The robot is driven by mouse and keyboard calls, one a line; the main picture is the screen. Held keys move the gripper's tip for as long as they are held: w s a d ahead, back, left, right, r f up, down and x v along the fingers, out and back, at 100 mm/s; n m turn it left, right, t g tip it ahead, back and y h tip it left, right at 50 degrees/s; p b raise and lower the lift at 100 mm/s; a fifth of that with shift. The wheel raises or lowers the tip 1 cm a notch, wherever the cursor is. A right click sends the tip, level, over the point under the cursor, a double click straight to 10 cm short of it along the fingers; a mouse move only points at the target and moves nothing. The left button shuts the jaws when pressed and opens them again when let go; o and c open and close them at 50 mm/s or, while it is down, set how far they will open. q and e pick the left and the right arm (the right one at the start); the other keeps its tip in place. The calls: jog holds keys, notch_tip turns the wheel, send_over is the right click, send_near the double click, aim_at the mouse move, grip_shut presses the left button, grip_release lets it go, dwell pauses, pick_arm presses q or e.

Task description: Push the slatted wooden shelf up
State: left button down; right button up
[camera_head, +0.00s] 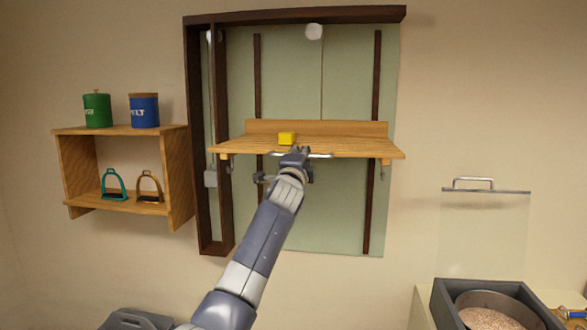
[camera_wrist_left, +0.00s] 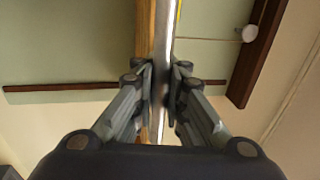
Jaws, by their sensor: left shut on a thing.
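The slatted wooden shelf (camera_head: 350,146) sits about midway up the tall dark frame, between dark vertical rails, and looks about level. A metal bar handle (camera_head: 320,156) runs along its front edge. My left gripper (camera_head: 297,155) is at that front edge, left of its middle. In the left wrist view, my left gripper's fingers (camera_wrist_left: 162,82) are shut on the metal bar (camera_wrist_left: 164,30), one on each side. A strip of the shelf's wood (camera_wrist_left: 145,35) shows beside the bar. My right gripper is not in view.
A yellow block (camera_head: 287,139) rests on the shelf. The dark frame's top board (camera_head: 300,15) is above, with open space between. A wall box (camera_head: 180,180) with stirrups and canisters is at left.

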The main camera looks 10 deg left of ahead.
pick_arm(q)
jog(key=shift+r, duration=0.8)
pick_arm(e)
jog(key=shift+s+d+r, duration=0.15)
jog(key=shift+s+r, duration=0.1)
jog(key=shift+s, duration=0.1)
pick_arm(q)
jog(key=c, duration=1.8)
grip_release()
jog(key=shift+s, duration=0.1)
jog(key=shift+o, duration=0.8)
jog(key=shift+s+r, duration=0.1)
jog(key=shift+s, duration=0.15)
jog(key=shift+w, duration=0.1)
jog(key=shift+s+a+f, duration=0.1)
jog(key=shift+s+f, duration=0.15)
jog(key=shift+f, duration=0.05)
jog(key=s+f, duration=0.1)
jog(key=s, duration=1)
jog(key=shift+s+f, duration=0.25)
jog(key=shift+f, duration=0.1)
jog(key=shift+a, duration=0.1)
